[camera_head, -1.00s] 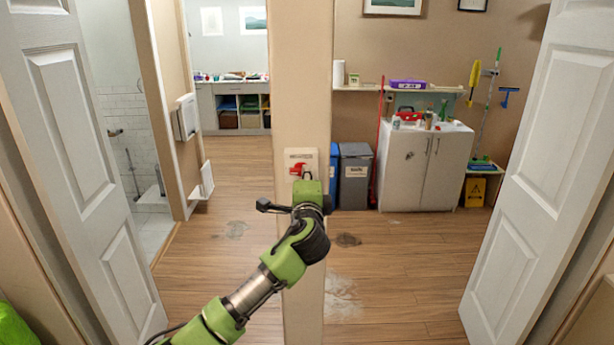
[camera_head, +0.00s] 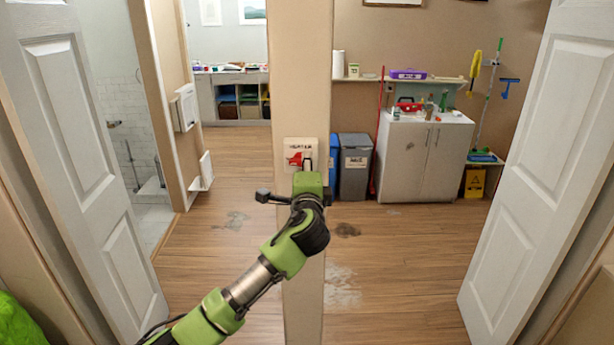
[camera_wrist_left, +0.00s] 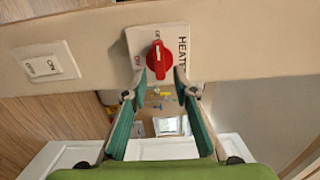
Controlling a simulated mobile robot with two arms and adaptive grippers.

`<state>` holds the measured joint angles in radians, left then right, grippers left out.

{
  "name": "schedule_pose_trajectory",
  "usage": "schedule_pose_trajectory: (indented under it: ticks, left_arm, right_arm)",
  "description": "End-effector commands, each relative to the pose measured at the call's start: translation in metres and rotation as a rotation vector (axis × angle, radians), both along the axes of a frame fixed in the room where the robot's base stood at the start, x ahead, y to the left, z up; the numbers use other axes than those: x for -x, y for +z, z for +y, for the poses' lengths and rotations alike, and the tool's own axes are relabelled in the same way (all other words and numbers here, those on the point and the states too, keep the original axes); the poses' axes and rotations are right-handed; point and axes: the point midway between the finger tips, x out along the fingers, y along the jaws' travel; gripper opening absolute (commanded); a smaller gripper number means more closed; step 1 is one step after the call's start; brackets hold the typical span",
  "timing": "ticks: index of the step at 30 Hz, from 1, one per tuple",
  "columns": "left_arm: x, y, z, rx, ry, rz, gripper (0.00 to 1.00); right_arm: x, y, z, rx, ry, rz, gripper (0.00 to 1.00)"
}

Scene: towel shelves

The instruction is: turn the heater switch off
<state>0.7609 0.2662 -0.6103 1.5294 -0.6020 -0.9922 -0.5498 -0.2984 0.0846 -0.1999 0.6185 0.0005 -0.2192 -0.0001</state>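The heater switch is a pale plate marked HEATER (camera_head: 300,143) with a red knob (camera_head: 294,159), on the beige post in the middle of the head view. In the left wrist view the red knob (camera_wrist_left: 159,60) sits on the plate (camera_wrist_left: 178,35), its white mark pointing up toward a small label that seems to read OFF. My left gripper (camera_head: 307,164) is in front of the plate and hides part of it. In the left wrist view the gripper (camera_wrist_left: 160,84) is open, its fingertips apart on either side of the knob's lower end. Contact cannot be told. My right gripper is not in view.
A second switch (camera_wrist_left: 46,66) marked ON and OFF is beside the heater plate in the left wrist view. Open white doors stand left (camera_head: 75,150) and right (camera_head: 545,150). Bins (camera_head: 355,165) and a cabinet (camera_head: 420,160) stand behind the post (camera_head: 303,80).

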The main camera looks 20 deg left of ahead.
Motion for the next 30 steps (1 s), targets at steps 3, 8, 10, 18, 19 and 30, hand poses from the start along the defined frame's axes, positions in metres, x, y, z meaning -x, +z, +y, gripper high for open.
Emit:
schedule_pose_trajectory:
  ticks: [3,8,10,18,19,30]
  left_arm:
    - [0.014,-0.001,-0.005,0.001,-0.002,0.001,0.26]
    - [0.045,-0.001,-0.014,0.001,-0.003,0.001,0.26]
    - [0.059,-0.001,-0.017,0.002,-0.003,0.002,0.26]
    - [0.102,-0.002,-0.030,0.001,-0.001,0.003,0.26]
    - [0.104,-0.002,-0.030,0.000,-0.001,0.003,0.26]
    - [0.111,-0.001,-0.032,-0.001,0.001,0.002,0.26]
  right_arm:
    - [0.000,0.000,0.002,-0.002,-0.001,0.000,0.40]
    - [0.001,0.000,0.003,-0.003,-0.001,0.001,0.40]
    - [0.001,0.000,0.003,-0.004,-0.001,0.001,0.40]
    - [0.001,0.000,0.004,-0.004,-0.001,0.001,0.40]
    - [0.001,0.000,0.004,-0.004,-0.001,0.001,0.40]
    - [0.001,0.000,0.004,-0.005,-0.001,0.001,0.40]
